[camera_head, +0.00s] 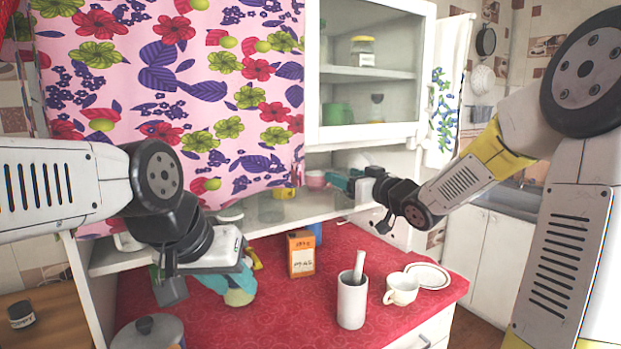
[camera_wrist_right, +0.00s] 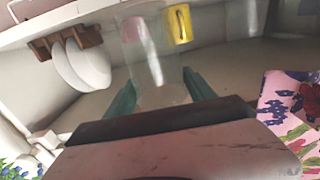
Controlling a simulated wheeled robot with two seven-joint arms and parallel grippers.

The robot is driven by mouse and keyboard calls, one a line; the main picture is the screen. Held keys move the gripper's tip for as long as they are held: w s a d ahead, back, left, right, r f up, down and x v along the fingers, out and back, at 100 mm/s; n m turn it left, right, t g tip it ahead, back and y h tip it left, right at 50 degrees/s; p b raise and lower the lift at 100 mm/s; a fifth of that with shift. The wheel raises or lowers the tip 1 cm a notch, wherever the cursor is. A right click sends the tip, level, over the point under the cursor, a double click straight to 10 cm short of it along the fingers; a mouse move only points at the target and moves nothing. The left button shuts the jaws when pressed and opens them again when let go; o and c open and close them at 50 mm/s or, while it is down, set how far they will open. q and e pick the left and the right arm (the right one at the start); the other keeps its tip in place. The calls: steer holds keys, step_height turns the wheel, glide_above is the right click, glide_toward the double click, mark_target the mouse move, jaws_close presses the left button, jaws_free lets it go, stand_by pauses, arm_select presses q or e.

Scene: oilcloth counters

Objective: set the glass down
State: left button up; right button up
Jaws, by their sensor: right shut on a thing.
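My right gripper (camera_head: 338,182) is at the shelf of the white cabinet, its teal fingers pointing left. In the right wrist view the fingers (camera_wrist_right: 156,92) are shut on a clear glass (camera_wrist_right: 150,62), seen faintly between them. Its base is hard to make out, so I cannot tell whether it touches the shelf.
Plates in a wooden rack (camera_wrist_right: 78,62) show in the wrist view. The red counter (camera_head: 300,325) holds an orange box (camera_head: 301,254), a white mortar (camera_head: 352,300), a cup (camera_head: 401,289) and a saucer (camera_head: 428,275).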

steer(key=x, duration=0.7)
steer(key=f+x, duration=0.1)
steer(key=x, duration=0.3)
steer(key=shift+a, duration=0.1)
steer(key=shift+f, duration=0.2)
steer(key=shift+f, duration=0.15)
steer(key=o, duration=1.8)
steer(key=shift+f, duration=0.1)
